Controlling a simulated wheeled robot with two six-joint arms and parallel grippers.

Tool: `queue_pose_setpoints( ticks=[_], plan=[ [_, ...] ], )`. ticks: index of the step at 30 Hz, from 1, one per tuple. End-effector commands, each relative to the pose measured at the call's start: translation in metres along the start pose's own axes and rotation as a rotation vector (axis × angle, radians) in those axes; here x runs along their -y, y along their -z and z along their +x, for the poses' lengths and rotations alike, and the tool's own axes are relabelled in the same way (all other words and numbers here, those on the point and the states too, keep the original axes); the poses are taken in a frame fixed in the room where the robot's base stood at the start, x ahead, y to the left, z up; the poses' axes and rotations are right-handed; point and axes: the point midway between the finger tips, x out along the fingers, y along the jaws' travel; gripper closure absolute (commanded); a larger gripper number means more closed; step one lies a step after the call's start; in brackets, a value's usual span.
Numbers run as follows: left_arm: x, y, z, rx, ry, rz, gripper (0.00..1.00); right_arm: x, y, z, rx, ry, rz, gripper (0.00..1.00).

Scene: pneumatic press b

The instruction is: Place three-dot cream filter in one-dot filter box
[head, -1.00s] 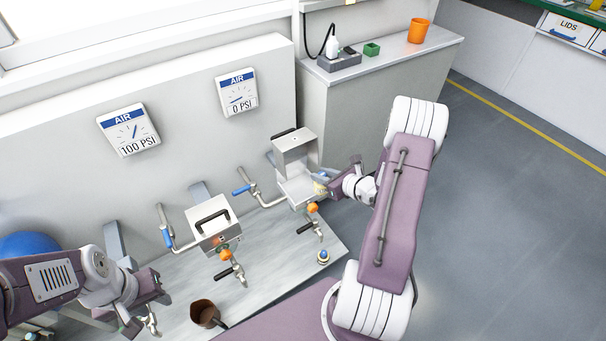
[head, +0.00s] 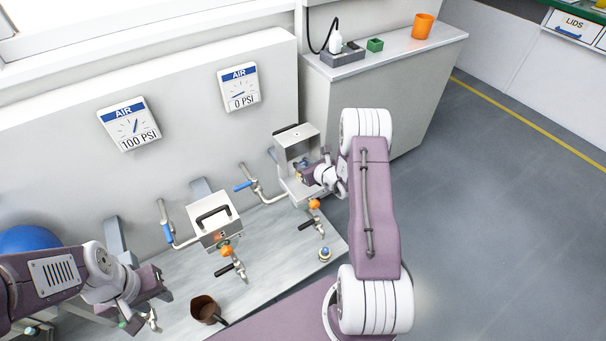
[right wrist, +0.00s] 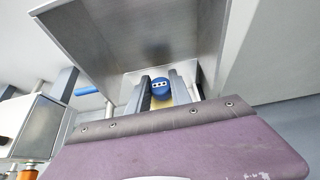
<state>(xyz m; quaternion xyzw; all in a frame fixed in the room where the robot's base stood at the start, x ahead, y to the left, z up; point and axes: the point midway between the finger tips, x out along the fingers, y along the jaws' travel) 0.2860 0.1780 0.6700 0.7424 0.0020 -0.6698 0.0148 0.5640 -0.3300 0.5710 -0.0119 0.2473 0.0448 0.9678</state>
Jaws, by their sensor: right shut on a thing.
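My right gripper (right wrist: 165,88) is shut on the cream filter (right wrist: 183,95), which has a blue end with three white dots (right wrist: 160,87). In the head view the right gripper (head: 303,173) reaches into the open front of the right metal filter box (head: 291,146). The box's metal wall (right wrist: 120,45) also shows in the right wrist view. No dot marks on the box can be read, and the filter's far part is hidden. My left gripper (head: 146,308) is open and empty at the lower left, by the bench's front valve.
A closed metal box (head: 214,222) with a black handle stands on the bench left of the open one. Orange knobs (head: 314,204) and valves stick out in front. A brown cup (head: 207,309) sits at the bench front. Gauges (head: 239,87) read 0 and 100 PSI.

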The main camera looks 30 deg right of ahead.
Motion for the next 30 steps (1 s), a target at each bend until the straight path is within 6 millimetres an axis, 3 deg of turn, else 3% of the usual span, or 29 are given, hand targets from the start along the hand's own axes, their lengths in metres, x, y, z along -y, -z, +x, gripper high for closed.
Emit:
queue_pose_setpoints(
  ticks=[8,20,21,22,30],
  plan=[
    [0.0,-0.002,0.018,0.0,0.0,0.0,0.64,0.0,0.035,0.018,-0.001,0.0,0.001,1.0],
    [0.0,-0.002,0.021,0.0,0.0,0.0,0.64,0.0,0.04,0.021,0.001,0.0,-0.001,1.0],
    [0.0,-0.002,0.019,0.0,0.0,0.0,0.64,0.0,0.038,0.02,0.0,0.0,-0.001,0.64],
    [0.0,-0.002,0.019,0.0,0.0,0.0,0.64,0.0,0.038,0.02,0.0,0.0,-0.001,0.55],
    [0.0,-0.002,0.019,0.0,0.0,0.0,0.64,0.0,0.038,0.02,0.0,0.0,-0.001,0.53]
  ],
)
